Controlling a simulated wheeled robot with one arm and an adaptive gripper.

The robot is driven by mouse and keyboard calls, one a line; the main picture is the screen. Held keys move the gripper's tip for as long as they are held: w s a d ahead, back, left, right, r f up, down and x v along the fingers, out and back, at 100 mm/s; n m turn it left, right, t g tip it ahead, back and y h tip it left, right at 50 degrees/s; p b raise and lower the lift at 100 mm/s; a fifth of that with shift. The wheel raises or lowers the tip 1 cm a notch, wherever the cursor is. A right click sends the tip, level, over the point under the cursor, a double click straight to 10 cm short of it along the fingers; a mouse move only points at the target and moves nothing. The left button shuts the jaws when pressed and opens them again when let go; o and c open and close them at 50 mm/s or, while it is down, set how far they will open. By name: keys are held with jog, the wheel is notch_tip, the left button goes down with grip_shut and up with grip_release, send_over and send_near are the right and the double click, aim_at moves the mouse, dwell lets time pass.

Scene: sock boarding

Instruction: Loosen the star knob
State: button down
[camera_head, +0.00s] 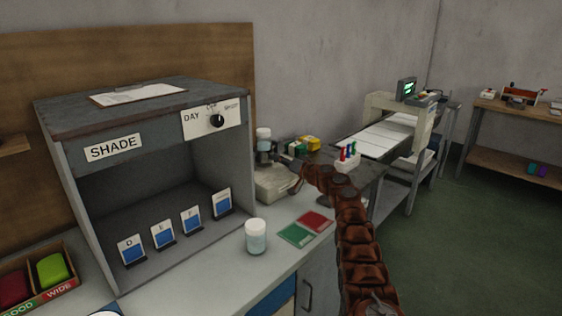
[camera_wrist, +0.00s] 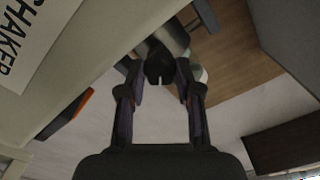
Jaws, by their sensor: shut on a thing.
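A dark knob (camera_wrist: 158,63) sits between the two fingers of my gripper (camera_wrist: 161,80) in the wrist view. The fingers are shut on it from both sides. Its star shape is not clear at this size. In the head view my arm reaches to the right side of a small beige machine (camera_head: 272,184) with a white-capped jar (camera_head: 263,135) on it. The knob cannot be made out there. A panel lettered "SHAKER" (camera_wrist: 22,38) fills the upper left of the wrist view.
A grey shade booth (camera_head: 70,157) stands left of the machine. A white-capped jar (camera_head: 256,236) and green and red swatches (camera_head: 295,235) are on the counter in front. A rack of coloured tubes (camera_head: 347,162) stands close to my arm on the right.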

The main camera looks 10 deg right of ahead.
jog(key=n, duration=0.4)
jog(key=shift+r+n, duration=0.15)
jog(key=shift+n, duration=0.15)
dwell(0.5)
jog(key=c, duration=0.8)
grip_release()
jog(key=shift+o, duration=0.2)
